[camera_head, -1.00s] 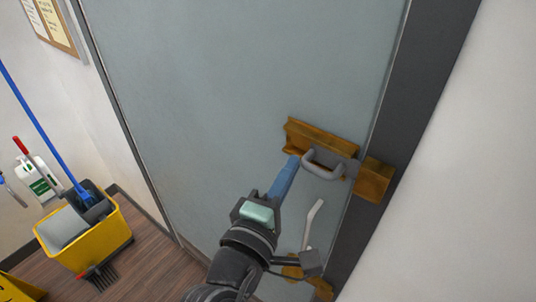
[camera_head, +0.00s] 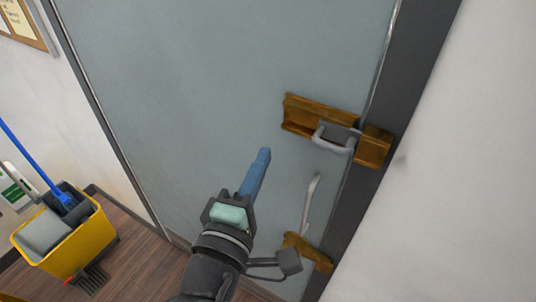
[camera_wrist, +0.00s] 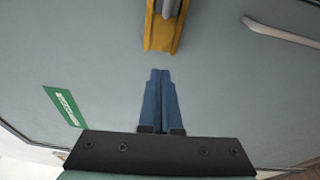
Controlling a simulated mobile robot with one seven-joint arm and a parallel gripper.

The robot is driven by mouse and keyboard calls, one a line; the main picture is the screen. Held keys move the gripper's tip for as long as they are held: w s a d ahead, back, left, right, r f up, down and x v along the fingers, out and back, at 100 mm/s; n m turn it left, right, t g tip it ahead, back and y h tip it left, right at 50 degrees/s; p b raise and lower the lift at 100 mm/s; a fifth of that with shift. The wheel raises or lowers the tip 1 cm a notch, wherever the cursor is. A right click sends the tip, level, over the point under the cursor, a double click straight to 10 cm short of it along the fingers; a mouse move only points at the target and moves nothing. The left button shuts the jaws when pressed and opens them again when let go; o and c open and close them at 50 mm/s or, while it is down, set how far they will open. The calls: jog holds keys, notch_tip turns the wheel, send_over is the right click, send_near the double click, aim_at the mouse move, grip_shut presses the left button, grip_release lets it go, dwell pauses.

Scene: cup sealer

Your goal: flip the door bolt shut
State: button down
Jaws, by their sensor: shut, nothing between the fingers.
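The door bolt is a brass-coloured bracket (camera_head: 300,112) on the grey door, with a grey sliding bar and loop handle (camera_head: 333,140) at its right end. A brass catch (camera_head: 374,147) sits on the dark door frame, and the handle is close beside it. Whether the bar's tip is inside the catch is not clear. My gripper (camera_head: 264,152) is shut and empty, left of the handle and apart from it. In the wrist view the blue fingertips (camera_wrist: 160,73) lie together, pointing at the bracket's near end (camera_wrist: 160,42), with a gap between.
A grey door lever (camera_head: 311,200) on a brass plate is below the bolt, right of my gripper. A yellow mop bucket (camera_head: 75,240) stands on the floor at left. A green sign (camera_wrist: 63,106) shows in the wrist view. The door surface left of my gripper is clear.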

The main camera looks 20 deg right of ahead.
jog(key=s, duration=0.2)
jog(key=s+a+b, duration=0.1)
jog(key=s, duration=0.2)
jog(key=shift+s+a+f+b, duration=0.1)
jog(key=shift+s+a+b, duration=0.2)
jog(key=shift+a+b, duration=0.1)
jog(key=shift+a, duration=0.1)
jog(key=w+a+r+m+t+y, duration=0.1)
jog(key=w+r+m+t+y, duration=0.2)
jog(key=r, duration=0.6)
jog(key=w+a+r+m+t+y, duration=0.1)
jog(key=w+a+r+m+t, duration=0.2)
jog(key=r, duration=0.5)
jog(key=s+r+m+t+y, duration=0.3)
jog(key=r, duration=0.5)
jog(key=s+r+m+t+y, duration=0.3)
jog(key=s+r, duration=0.1)
jog(key=r, duration=0.4)
jog(key=shift+s+a+r, duration=0.2)
jog(key=shift+a+r, duration=0.05)
jog(key=shift+r, duration=0.05)
